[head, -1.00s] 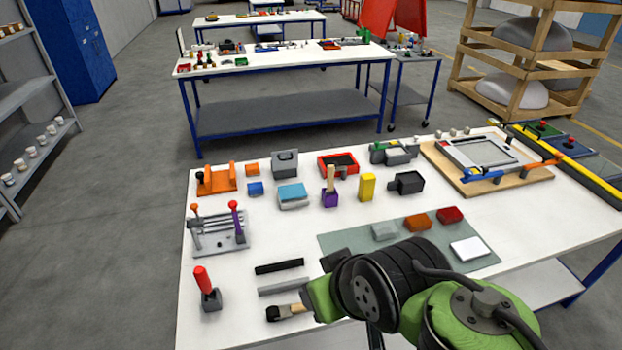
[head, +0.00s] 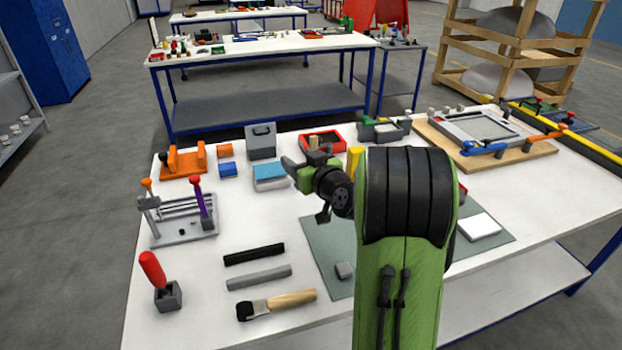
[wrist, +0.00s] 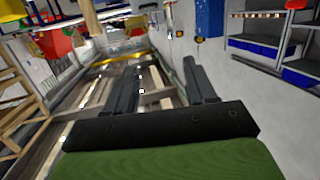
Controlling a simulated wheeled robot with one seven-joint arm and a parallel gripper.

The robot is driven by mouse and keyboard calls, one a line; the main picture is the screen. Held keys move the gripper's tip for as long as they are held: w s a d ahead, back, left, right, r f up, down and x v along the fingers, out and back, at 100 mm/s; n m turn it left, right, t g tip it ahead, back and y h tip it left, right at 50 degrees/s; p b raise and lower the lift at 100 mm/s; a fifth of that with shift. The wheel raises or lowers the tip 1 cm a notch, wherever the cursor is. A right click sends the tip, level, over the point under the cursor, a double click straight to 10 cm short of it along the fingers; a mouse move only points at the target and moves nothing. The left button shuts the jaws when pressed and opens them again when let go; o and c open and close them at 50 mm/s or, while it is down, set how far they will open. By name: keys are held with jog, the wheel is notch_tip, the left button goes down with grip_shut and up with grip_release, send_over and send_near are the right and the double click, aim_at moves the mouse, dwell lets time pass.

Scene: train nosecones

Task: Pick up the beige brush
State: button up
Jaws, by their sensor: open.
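A brush with a beige wooden handle (head: 292,299) and dark bristles lies flat at the front of the white table in the head view. Its bristle end points left, and nothing touches it. My gripper (head: 306,165) is well above and behind this brush, over the table's middle. In the wrist view my gripper (wrist: 166,85) has its two dark fingers apart with nothing held between them. A beige upright piece (wrist: 90,16) shows at the top of the wrist view; I cannot tell what it is.
Black (head: 254,254) and grey (head: 259,277) bars lie just behind the brush. A red-handled tool (head: 160,280) stands left of it, and a grey-green mat (head: 325,240) lies to the right. A lever rack (head: 183,218) and several blocks stand farther back.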

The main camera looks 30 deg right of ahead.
jog(key=d+f+m+t+h+b, duration=0.1)
jog(key=d+f+m+h+b, duration=0.1)
jog(key=d+f+h, duration=0.5)
jog(key=y+p, duration=0.3)
jog(key=p, duration=0.1)
send_near(315, 143)
jog(key=x, duration=0.5)
jog(key=shift+w+a+r, duration=0.15)
jog(key=shift+w+r, duration=0.05)
jog(key=shift+r, duration=0.05)
jog(key=x, duration=0.5)
jog(key=shift+w+f, duration=0.25)
jog(key=shift+f, duration=0.05)
grip_shut()
